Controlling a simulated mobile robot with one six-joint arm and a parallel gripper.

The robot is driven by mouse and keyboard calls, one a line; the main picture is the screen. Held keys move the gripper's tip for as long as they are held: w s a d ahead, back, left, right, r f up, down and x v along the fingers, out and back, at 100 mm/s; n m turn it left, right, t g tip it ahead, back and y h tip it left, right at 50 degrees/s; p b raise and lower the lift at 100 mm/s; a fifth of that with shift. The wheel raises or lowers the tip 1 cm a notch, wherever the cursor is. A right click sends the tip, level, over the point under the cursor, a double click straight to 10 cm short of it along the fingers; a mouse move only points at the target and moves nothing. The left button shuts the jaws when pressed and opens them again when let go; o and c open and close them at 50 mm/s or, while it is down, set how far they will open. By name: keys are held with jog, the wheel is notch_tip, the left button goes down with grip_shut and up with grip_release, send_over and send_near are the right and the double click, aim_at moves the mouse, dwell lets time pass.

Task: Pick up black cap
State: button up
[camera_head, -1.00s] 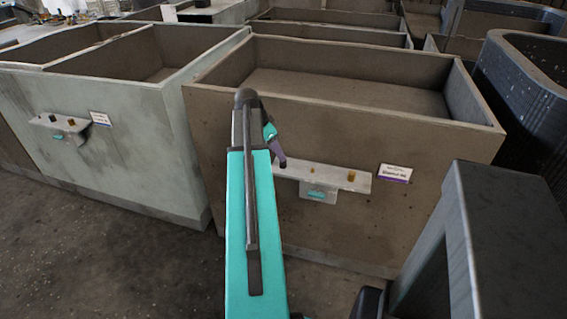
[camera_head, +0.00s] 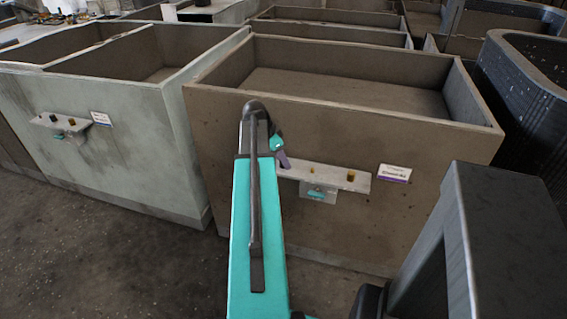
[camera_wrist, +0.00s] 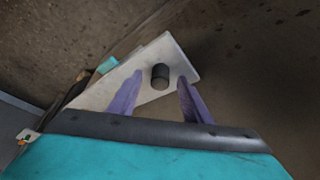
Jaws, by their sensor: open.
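In the wrist view the black cap (camera_wrist: 160,76) stands on a pale shelf plate (camera_wrist: 178,62) fixed to the brown bin's front. My gripper (camera_wrist: 153,95) has its two purple fingers apart, one on each side of the cap in the picture; the cap shows between and slightly beyond them. I cannot tell how far the fingertips are above the shelf. In the head view my arm hides the shelf's left end and the black cap, and only part of a purple finger (camera_head: 284,160) shows.
A label (camera_head: 394,173) is on the brown bin (camera_head: 300,110). A grey bin (camera_head: 100,140) stands left, a dark container (camera_head: 530,80) right.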

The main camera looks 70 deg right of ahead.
jog(key=c, duration=1.1)
jog(key=shift+r, duration=0.2)
jog(key=shift+c, duration=0.2)
jog(key=shift+r+b, duration=0.3)
jog(key=shift+r, duration=1)
jog(key=shift+w+r, duration=0.15)
jog(key=shift+r, duration=0.2)
jog(key=w+a+r+b, duration=0.1)
jog(key=w+a+b, duration=0.1)
jog(key=w+a, duration=0.8)
jog(key=shift+w+r, duration=0.15)
jog(key=shift+w, duration=0.9)
jog(key=shift+a, duration=0.1)
